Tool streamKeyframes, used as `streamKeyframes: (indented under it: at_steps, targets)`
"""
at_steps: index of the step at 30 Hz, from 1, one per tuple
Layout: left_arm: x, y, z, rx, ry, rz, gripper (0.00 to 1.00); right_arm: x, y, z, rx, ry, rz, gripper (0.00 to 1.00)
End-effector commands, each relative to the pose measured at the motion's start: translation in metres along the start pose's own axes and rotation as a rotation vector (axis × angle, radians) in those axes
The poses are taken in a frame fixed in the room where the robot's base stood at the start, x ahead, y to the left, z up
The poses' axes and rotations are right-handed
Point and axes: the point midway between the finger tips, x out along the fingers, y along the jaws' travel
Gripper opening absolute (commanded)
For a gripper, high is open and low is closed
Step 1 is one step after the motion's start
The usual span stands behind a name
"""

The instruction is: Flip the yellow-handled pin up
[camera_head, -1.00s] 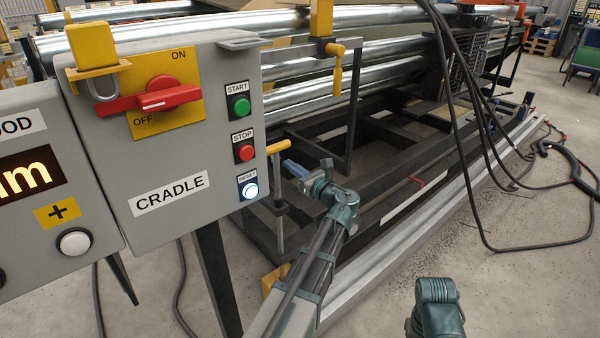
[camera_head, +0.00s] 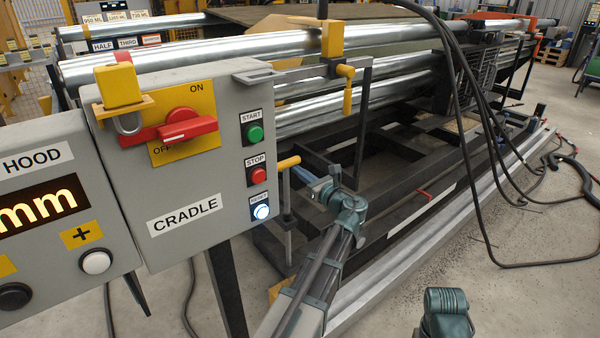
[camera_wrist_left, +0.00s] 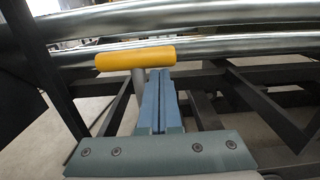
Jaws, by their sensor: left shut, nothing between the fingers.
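The yellow-handled pin stands beside the right side of the grey CRADLE box, a yellow crossbar handle (camera_head: 288,162) on an upright grey rod (camera_head: 288,215). My left gripper (camera_head: 301,172) is shut and empty, its blue fingers pointing at the pin from the right, close to the handle. In the left wrist view the yellow handle (camera_wrist_left: 135,59) lies level across the picture, just beyond the shut fingertips (camera_wrist_left: 160,74). The rod shows left of the fingers. I cannot tell whether fingers and pin touch. The right arm (camera_head: 445,310) shows only in part, and its gripper is out of view.
The CRADLE box (camera_head: 185,222) with a red switch and several buttons is close on the left. Steel rollers (camera_head: 220,52) and a dark frame lie behind the pin. Another yellow handle (camera_head: 346,88) hangs higher up. Black cables (camera_head: 470,110) hang at right.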

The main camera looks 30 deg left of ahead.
Motion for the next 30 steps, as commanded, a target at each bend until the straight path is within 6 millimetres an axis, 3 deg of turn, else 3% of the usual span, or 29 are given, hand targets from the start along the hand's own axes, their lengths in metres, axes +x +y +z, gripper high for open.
streamKeyframes:
  at_steps: [1,6,11,24,30]
  targets:
    - [0.001,0.0,0.015,0.003,-0.005,-0.001,0.0,-0.013,0.002,0.001,0.001,-0.001,0.001,0.5]
    - [0.002,-0.001,0.043,0.004,-0.007,-0.001,0.0,-0.041,0.005,0.003,0.006,-0.002,0.004,0.5]
    - [0.003,-0.001,0.059,0.004,-0.008,-0.001,0.0,-0.057,0.007,0.004,0.011,-0.004,0.006,0.5]
    - [0.003,-0.001,0.056,0.004,-0.009,-0.001,0.0,-0.054,0.007,0.004,0.012,-0.004,0.007,0.5]
    - [0.002,0.001,0.034,0.004,-0.007,-0.001,0.0,-0.033,0.004,0.002,0.008,-0.003,0.005,0.5]
